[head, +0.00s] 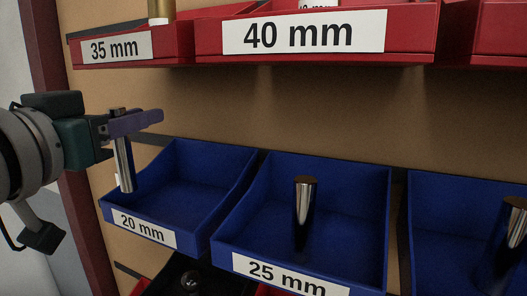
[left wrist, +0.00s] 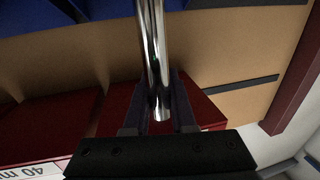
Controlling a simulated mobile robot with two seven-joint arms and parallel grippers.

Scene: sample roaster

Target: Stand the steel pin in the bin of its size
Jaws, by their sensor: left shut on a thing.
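My left gripper (head: 137,121) is shut on a shiny steel pin (head: 124,166) near its upper end. The pin hangs nearly upright, slightly tilted, with its lower end at the left side of the blue 20 mm bin (head: 193,224) in the head view. I cannot tell whether that end is inside the rim or in front of it. In the left wrist view the steel pin (left wrist: 153,50) runs between the two fingers and out of the top edge. The 20 mm bin looks empty where visible. My right gripper is not in view.
The blue 25 mm bin (head: 226,242) holds a thicker upright steel pin (head: 304,212). Another blue bin (head: 437,200) at right holds a pin (head: 509,240). Red 35 mm (head: 160,48) and 40 mm (head: 413,47) bins hang above. A dark red post (head: 78,215) stands at left.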

